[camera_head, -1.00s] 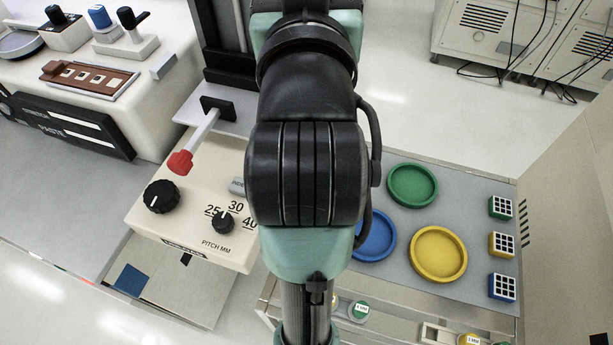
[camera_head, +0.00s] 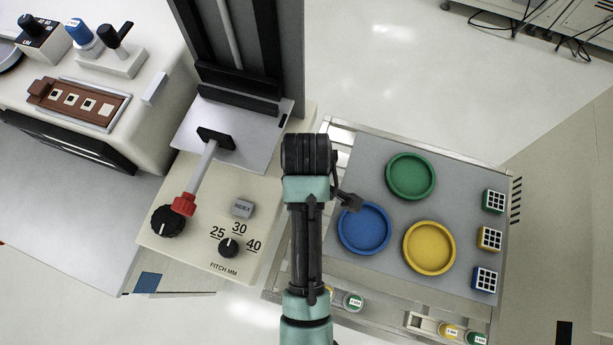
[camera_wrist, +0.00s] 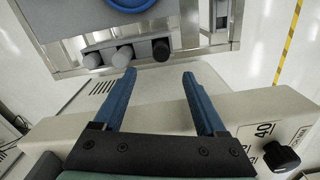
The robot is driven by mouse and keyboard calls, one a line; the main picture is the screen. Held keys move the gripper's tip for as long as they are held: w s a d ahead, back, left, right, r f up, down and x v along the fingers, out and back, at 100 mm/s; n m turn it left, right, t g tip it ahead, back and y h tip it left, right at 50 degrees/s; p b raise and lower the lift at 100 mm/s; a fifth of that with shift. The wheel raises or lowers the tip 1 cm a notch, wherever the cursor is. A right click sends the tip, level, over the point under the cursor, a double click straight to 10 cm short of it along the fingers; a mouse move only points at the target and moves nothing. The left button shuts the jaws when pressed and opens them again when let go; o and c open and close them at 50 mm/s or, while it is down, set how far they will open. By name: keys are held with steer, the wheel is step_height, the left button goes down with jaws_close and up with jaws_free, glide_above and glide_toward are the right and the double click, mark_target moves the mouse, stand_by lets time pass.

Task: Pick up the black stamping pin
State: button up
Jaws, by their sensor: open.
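In the wrist view, three short cylinders stick out side by side at the edge of the metal cart. The rightmost is the darkest, near black, and looks like the black stamping pin (camera_wrist: 161,49). The other two, a mid-grey pin (camera_wrist: 122,56) and a lighter grey pin (camera_wrist: 90,61), are to its left. My gripper (camera_wrist: 159,73) is open and empty, its two blue fingers apart and pointing toward the row. The black pin shows just beyond the gap between the fingertips, not touched. In the head view my arm hides this spot.
A blue dish (camera_head: 364,251), green dish (camera_head: 411,198) and yellow dish (camera_head: 430,270) sit on the grey cart top (camera_head: 375,165). Small patterned blocks line its right side. The pitch machine (camera_head: 195,243), with a red-tipped lever (camera_head: 184,204) and knobs, stands left of my arm.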

steer(key=f, duration=0.6)
steer(key=shift+s+f+b, duration=0.25)
steer(key=shift+f+b, duration=0.1)
steer(key=shift+f, duration=0.05)
steer(key=shift+f+b, duration=0.4)
steer(key=shift+f, duration=2.4)
jaws_close()
